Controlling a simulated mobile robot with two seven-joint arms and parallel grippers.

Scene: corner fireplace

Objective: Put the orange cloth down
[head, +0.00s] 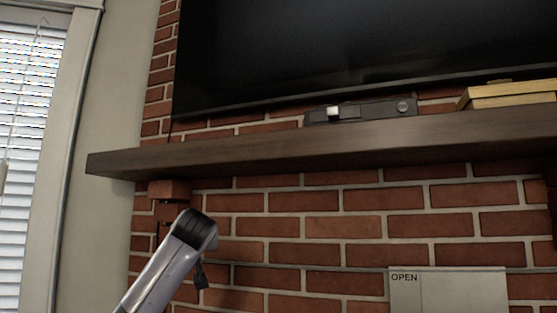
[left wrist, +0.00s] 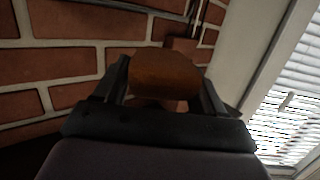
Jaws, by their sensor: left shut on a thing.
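My left gripper (left wrist: 164,72) shows in the left wrist view, with one dark finger on each side of a brownish-orange piece, which I take to be the orange cloth (left wrist: 166,80). The gripper is shut on it and holds it in front of the brick wall. The cloth looks dark and rounded, and its lower part is hidden by the gripper body. In the head view my left arm comes in from the lower left and ends below the mantel. I cannot make out the cloth there. My right gripper is in neither view.
A dark wooden mantel (head: 250,152) crosses the brick wall (head: 340,228). On it are a dark bar-shaped object (head: 375,110) and a yellowish box (head: 510,95) at right. A large black screen (head: 350,45) hangs above. A grey panel marked OPEN (head: 450,293) is below. A window with blinds (head: 25,100) is left.

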